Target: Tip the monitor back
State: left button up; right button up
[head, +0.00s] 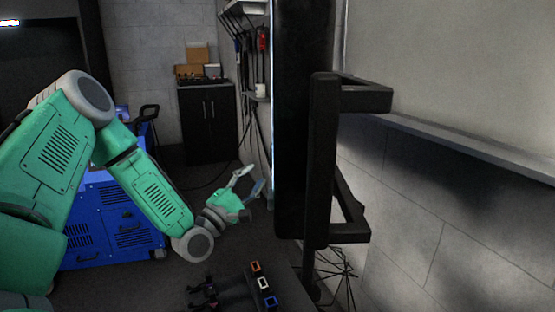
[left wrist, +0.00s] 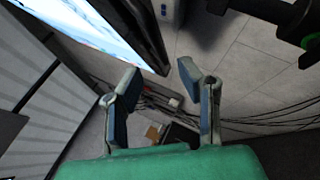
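The monitor (head: 296,150) stands upright in the middle of the head view, a tall black panel seen nearly edge-on with a thin bright strip along its left edge. A black bar-shaped bracket (head: 325,160) is on its right side. In the left wrist view its lit screen (left wrist: 95,22) shows at the upper left. My left gripper (head: 256,177) is open and empty, just left of the monitor and apart from it in the picture. Its two spread fingers show in the wrist view (left wrist: 160,74) with nothing between them. My right gripper is in neither view.
A blue cabinet (head: 105,225) stands behind my left arm. A black cupboard (head: 208,122) with boxes on top is at the back. Small coloured connectors (head: 263,283) sit low in front. A pale wall with a ledge (head: 460,145) is on the right. Cables (left wrist: 265,122) lie on the floor.

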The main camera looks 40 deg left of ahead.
aim_at(271, 153)
pick_arm(q)
jog(key=shift+b+x, duration=0.5)
jog(key=shift+x, duration=3.8)
jog(key=shift+a+f, duration=0.1)
jog(key=shift+a, duration=0.05)
jog(key=shift+a, duration=0.15)
grip_shut()
